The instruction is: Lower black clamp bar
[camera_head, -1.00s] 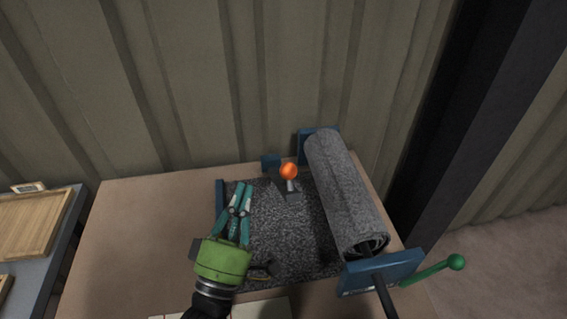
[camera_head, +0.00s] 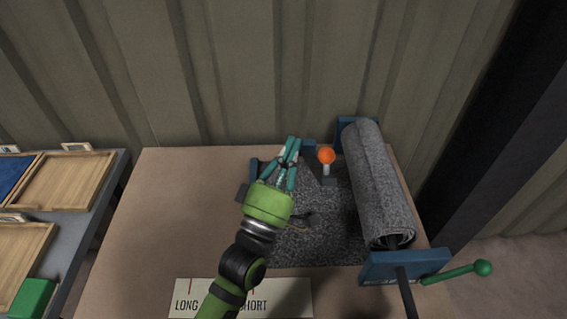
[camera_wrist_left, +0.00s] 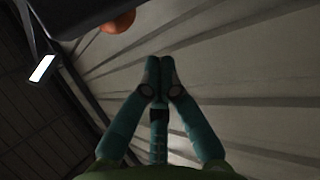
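The orange ball knob (camera_head: 326,156) stands on a short pale stem at the back of the dark carpet bed. A dark piece (camera_head: 328,181) at the stem's foot looks like part of the black clamp bar; the rest is hidden behind my left gripper. My left gripper (camera_head: 293,141) is just left of the knob, apart from it, fingertips pointing to the back wall. In the left wrist view its fingertips (camera_wrist_left: 159,82) meet with nothing between them. There the orange knob (camera_wrist_left: 118,21) and a dark bar-like shape (camera_wrist_left: 75,16) show at the top. My right gripper is out of view.
A grey carpet roll (camera_head: 377,185) lies in a blue frame (camera_head: 390,266) on the right, with a green-handled crank (camera_head: 455,273). A LONG/SHORT label (camera_head: 240,297) is on the front of the table (camera_head: 170,210). Wooden trays (camera_head: 65,182) stand left. The table's left side is clear.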

